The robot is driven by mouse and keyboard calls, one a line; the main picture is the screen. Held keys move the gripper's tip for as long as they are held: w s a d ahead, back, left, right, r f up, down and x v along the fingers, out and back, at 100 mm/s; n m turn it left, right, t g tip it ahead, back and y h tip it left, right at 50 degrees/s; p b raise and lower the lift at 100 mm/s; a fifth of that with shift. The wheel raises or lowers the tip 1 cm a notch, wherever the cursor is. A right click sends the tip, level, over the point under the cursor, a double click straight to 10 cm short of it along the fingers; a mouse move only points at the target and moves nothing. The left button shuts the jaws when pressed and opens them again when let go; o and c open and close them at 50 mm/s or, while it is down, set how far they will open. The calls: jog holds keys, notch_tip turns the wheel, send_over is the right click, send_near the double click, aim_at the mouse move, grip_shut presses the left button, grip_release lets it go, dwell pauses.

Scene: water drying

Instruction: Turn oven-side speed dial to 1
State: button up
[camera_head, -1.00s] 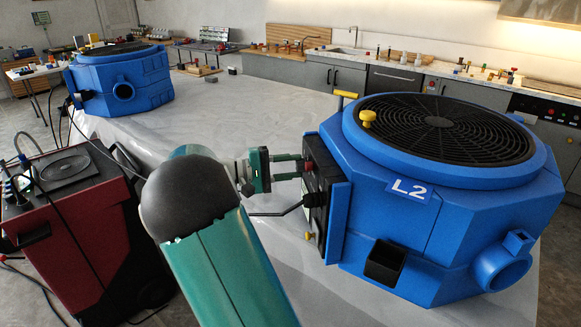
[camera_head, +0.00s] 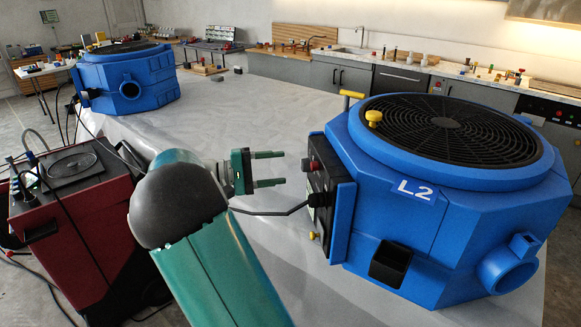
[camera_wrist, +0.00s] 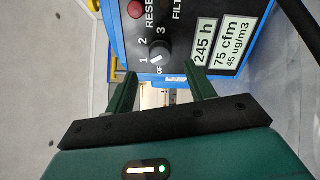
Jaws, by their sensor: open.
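The blue air unit marked L2 (camera_head: 440,215) stands at the right of the head view, on the side nearer the oven. Its black control panel (camera_head: 318,190) faces my gripper. In the wrist view, the round black speed dial (camera_wrist: 154,48) sits on this panel, with OFF, 1, 2 and 3 around it. Its white mark lies toward the 1 and OFF side; I cannot tell exactly which. My gripper (camera_head: 284,168) is open and empty, a short gap left of the panel. In the wrist view its two fingers (camera_wrist: 160,78) point at the panel, apart from the dial.
A red button (camera_wrist: 135,9) is beside the dial. A black cable (camera_head: 265,212) runs to the panel under my gripper. A second blue unit (camera_head: 128,85) stands far left. The grey table (camera_head: 260,110) between them is mostly clear.

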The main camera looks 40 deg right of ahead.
jog(key=v, duration=0.8)
jog(key=shift+a, duration=0.1)
jog(key=s+a+f+n+t+y, duration=0.2)
jog(key=s+a+n+t+y, duration=0.2)
jog(key=s+a+t+y, duration=1)
jog(key=s+a+t, duration=0.2)
jog(key=s+a, duration=0.6)
jog(key=a, duration=0.2)
jog(key=shift+y, duration=0.4)
